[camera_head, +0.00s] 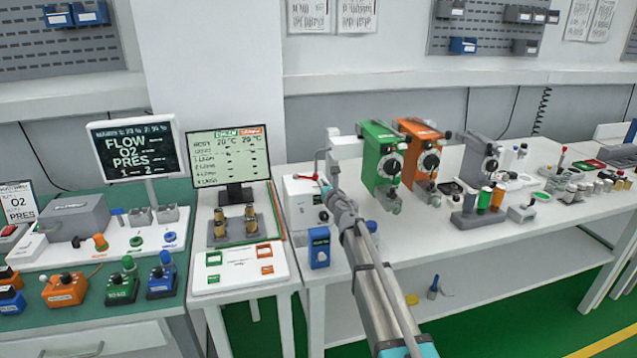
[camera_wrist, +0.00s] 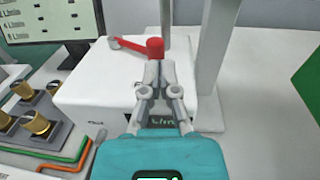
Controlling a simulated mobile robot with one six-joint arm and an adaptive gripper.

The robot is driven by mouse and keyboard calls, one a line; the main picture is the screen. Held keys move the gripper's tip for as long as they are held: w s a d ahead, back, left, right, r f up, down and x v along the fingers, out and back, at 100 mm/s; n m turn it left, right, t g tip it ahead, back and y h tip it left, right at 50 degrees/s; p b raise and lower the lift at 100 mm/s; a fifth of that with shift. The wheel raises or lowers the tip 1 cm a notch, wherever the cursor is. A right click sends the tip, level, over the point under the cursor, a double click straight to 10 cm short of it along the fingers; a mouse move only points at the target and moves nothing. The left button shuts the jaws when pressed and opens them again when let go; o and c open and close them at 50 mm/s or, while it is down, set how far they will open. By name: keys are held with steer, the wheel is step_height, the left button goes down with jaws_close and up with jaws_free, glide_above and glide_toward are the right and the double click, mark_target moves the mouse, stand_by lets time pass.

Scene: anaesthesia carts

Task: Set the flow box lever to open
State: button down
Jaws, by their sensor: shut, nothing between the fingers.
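The flow box is a white box (camera_head: 298,208) at the left end of the right-hand table, and it also shows in the wrist view (camera_wrist: 85,95). Its red lever (camera_wrist: 132,46) lies across the top, with a thick red knob (camera_wrist: 155,46) at its right end; the lever is small in the head view (camera_head: 303,177). My gripper (camera_wrist: 155,68) is shut and empty, with its fingertips over the box top, just in front of the red knob. Whether they touch the knob I cannot tell. Dark lettering on the box front is partly hidden by my gripper.
A grey post (camera_wrist: 212,60) stands just right of the box. A monitor (camera_head: 228,160) and brass-coloured knobs (camera_head: 235,225) stand to the left. A blue block (camera_head: 319,248) stands in front of the box. Green (camera_head: 381,158) and orange (camera_head: 418,155) units stand to the right.

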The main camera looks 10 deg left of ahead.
steer(key=w+d+v, duration=0.1)
steer(key=v, duration=1)
steer(key=shift+s+d, duration=0.25)
steer(key=shift+d, duration=0.15)
